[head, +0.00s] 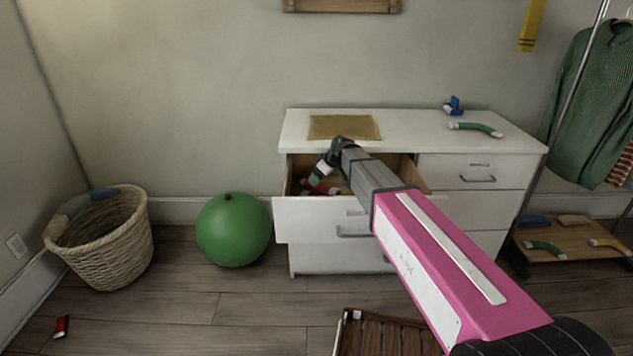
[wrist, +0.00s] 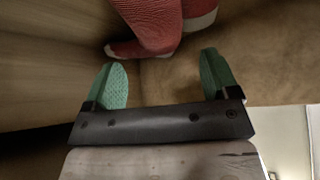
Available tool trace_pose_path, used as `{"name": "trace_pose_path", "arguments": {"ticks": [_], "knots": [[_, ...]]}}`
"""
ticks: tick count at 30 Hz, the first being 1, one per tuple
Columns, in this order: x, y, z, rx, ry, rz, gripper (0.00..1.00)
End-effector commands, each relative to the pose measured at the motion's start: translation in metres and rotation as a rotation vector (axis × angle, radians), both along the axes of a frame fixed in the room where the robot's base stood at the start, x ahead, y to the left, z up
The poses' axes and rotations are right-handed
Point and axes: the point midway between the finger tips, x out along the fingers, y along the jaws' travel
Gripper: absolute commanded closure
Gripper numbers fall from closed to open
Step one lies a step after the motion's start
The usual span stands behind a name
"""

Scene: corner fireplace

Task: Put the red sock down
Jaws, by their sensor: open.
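The red sock (wrist: 150,24) lies in the open top-left drawer (head: 310,217) of the white dresser, with pale patches at its ends. In the head view a small red piece (head: 322,187) shows inside the drawer, beside my gripper (head: 320,178). In the wrist view my gripper (wrist: 163,82) is open, its two green fingertips apart with nothing between them. The sock is just beyond the fingertips, apart from them. Part of the sock is cut off by the top of the wrist view.
The dresser top (head: 400,122) holds a tan mat (head: 344,127), a green sock (head: 475,129) and a blue item (head: 453,106). A wicker basket (head: 105,250) and green ball (head: 233,230) stand left. A clothes rack is right; a slatted wooden item (head: 385,335) lies in front.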

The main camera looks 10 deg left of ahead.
Motion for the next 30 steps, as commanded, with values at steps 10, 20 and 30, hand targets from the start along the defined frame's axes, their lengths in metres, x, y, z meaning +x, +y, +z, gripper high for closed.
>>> {"name": "trace_pose_path", "arguments": {"ticks": [10,20,30], "knots": [[-0.013,-0.035,0.057,0.000,-0.002,-0.001,0.19],[-0.016,-0.046,0.074,0.000,-0.001,-0.001,0.19],[-0.016,-0.045,0.074,0.000,0.000,0.000,0.19]]}}
